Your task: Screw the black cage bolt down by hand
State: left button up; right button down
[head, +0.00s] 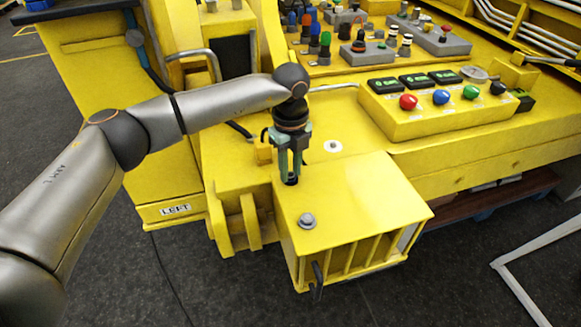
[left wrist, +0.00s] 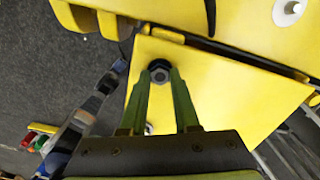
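The black cage bolt (head: 291,180) sits in the top of the yellow box-shaped cage (head: 365,195), near its back left corner. In the left wrist view the bolt (left wrist: 159,72) shows a dark rim and a greyish middle, between the fingertips. My left gripper (head: 290,170) points straight down over it, its two green fingers apart, one on each side; whether they touch the bolt is unclear. The left gripper also shows in the left wrist view (left wrist: 161,80). My right gripper is not in view.
A grey bolt (head: 307,220) sits at the cage's front left. A control box (head: 440,118) with coloured knobs stands behind to the right. Several coloured connectors (head: 318,38) stand at the back. Dark floor (head: 200,270) is clear in front.

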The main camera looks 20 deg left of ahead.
pick_arm(q)
grip_shut()
jog(key=shift+m, duration=0.4)
